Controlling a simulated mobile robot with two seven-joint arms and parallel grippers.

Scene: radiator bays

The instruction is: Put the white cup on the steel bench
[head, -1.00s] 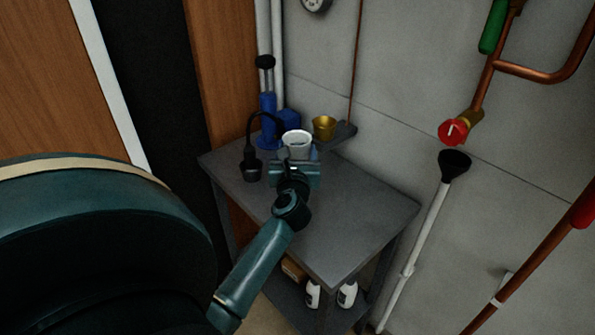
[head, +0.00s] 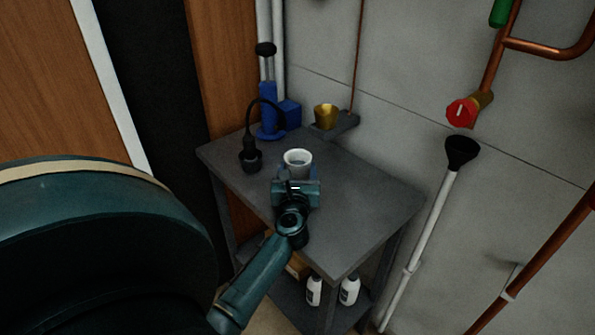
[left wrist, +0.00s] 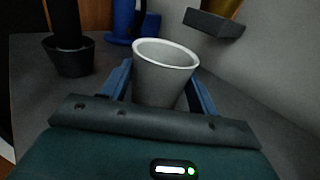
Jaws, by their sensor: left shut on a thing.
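The white cup (head: 298,160) is upright over the steel bench (head: 345,215), near the middle of its top in the head view. My left gripper (head: 297,176) is shut on the cup. In the left wrist view the cup (left wrist: 165,75) stands between the two blue fingers of the gripper (left wrist: 160,88), mouth up. The cup's base is hidden by the gripper body, so I cannot tell whether it touches the bench top. My right gripper is not in view.
A black lamp-like object (head: 250,158), a blue pump-like stand (head: 267,115) and a blue block (head: 290,113) stand at the back left. A brass cup (head: 326,116) sits on a small grey ledge (head: 346,122). The bench's right side is clear. White bottles (head: 349,289) stand below.

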